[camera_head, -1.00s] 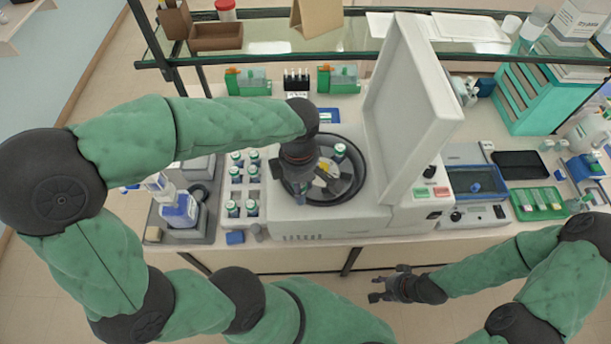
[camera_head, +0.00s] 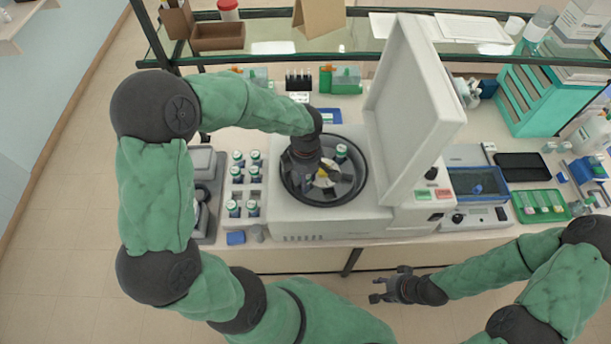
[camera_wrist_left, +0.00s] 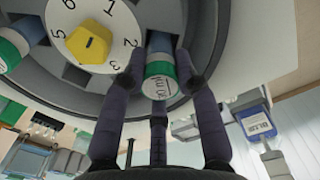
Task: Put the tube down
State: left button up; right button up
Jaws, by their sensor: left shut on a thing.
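My left gripper (camera_head: 306,172) reaches down into the round bowl of the open centrifuge (camera_head: 290,222). In the left wrist view its fingers (camera_wrist_left: 163,82) are closed around a tube (camera_wrist_left: 160,68) with a green band and a white, lettered end. The tube is at the rotor beside the number 2, next to the yellow knob (camera_wrist_left: 88,44). I cannot tell whether it is fully seated in a slot. Another tube (camera_head: 341,152) stands in the rotor at the right, and a green-banded one (camera_wrist_left: 10,50) shows in the wrist view. My right gripper (camera_head: 378,286) is open and empty, in front of the bench.
The centrifuge's raised lid (camera_head: 405,105) stands right of the bowl. A rack (camera_head: 243,190) with several tubes is to the left. A blue-framed device (camera_head: 478,185) and a green tray (camera_head: 540,205) are to the right. A shelf (camera_head: 350,35) spans the back.

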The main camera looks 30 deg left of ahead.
pick_arm(q)
jog(key=shift+f+b, duration=0.5)
jog(key=shift+b, duration=0.1)
jog(key=o, duration=1.1)
jog(key=shift+r+p, duration=0.45)
jog(key=shift+p, duration=0.1)
notch_tip(320, 180, up, 12)
jog(key=shift+p, duration=0.35)
